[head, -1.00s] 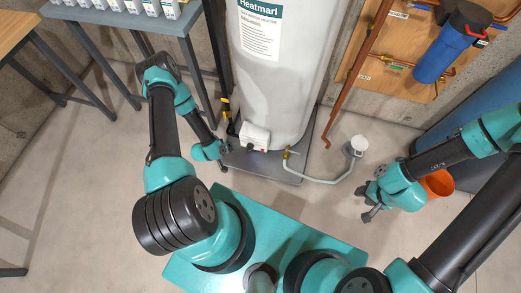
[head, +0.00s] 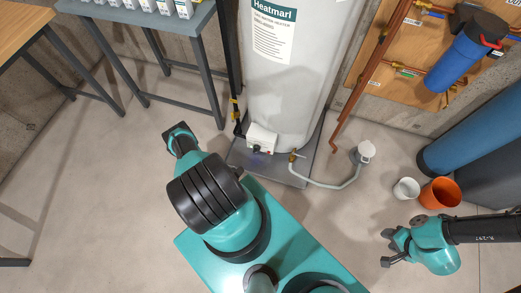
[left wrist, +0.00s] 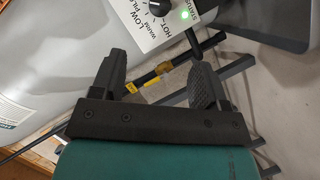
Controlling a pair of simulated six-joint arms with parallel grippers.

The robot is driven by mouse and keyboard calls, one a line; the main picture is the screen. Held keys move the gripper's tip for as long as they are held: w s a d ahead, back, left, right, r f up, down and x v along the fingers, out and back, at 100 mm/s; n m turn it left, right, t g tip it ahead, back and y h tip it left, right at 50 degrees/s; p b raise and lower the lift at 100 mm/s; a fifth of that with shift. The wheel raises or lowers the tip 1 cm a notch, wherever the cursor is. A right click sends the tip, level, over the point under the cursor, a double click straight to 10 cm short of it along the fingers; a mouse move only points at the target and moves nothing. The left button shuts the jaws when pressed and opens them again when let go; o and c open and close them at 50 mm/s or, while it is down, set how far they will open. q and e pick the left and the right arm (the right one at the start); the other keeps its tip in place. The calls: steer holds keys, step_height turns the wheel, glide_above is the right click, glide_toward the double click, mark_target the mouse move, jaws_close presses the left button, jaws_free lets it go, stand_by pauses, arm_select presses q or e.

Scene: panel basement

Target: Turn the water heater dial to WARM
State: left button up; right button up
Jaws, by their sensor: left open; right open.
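The white water heater (head: 292,75) stands upright on a grey base. Its white control box (head: 262,138) is low on the front, with a small black dial (head: 256,149). In the left wrist view the black dial (left wrist: 160,7) is at the top edge, partly cut off, and its pointer setting is unclear. LOW, WARM and HOT are printed beside it, and a green status light glows nearby. My left gripper (left wrist: 158,75) is open and empty, below the box in that view; in the head view my arm hides it. My right gripper (head: 389,247) is open over the floor.
A grey hose (head: 325,185) runs from the heater's brass valve to a white fitting. A white cup (head: 406,188) and orange bucket (head: 440,193) stand near my right arm. A grey table (head: 135,14) is left of the heater. The floor between is clear.

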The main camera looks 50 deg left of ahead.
mark_target(255, 152)
stand_by(0.3)
arm_select(q)
steer(key=x, duration=1.7)
steer(key=shift+w+f, duration=0.1)
steer(key=shift+w, duration=0.05)
steer(key=c, duration=0.9)
